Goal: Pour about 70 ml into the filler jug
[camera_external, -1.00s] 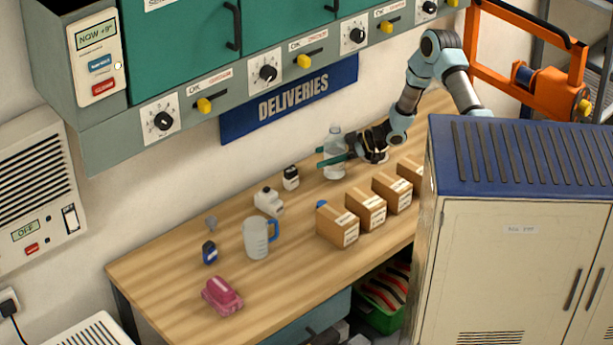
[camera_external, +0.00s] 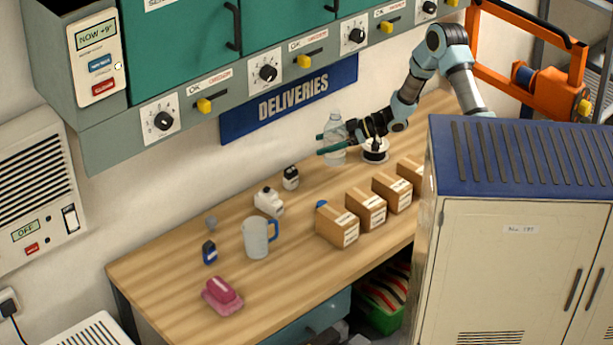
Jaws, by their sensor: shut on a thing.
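The filler jug (camera_external: 256,239) is a clear, pale jug with a blue handle on its right side, upright on the wooden bench. A clear bottle (camera_external: 335,127) is at the back of the bench, in front of the wall. My gripper (camera_external: 331,144) is shut on this bottle around its body and holds it upright, seemingly a little above the bench. The gripper comes from the right and is well up and right of the jug. The liquid level in the bottle and in the jug is too small to tell.
Several cardboard boxes (camera_external: 365,210) stand in a row along the front. A white bottle (camera_external: 269,202), a black-and-white container (camera_external: 291,178), a blue item (camera_external: 209,252) and a pink block (camera_external: 222,296) surround the jug. A white-and-black round item (camera_external: 375,151) is beside my gripper.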

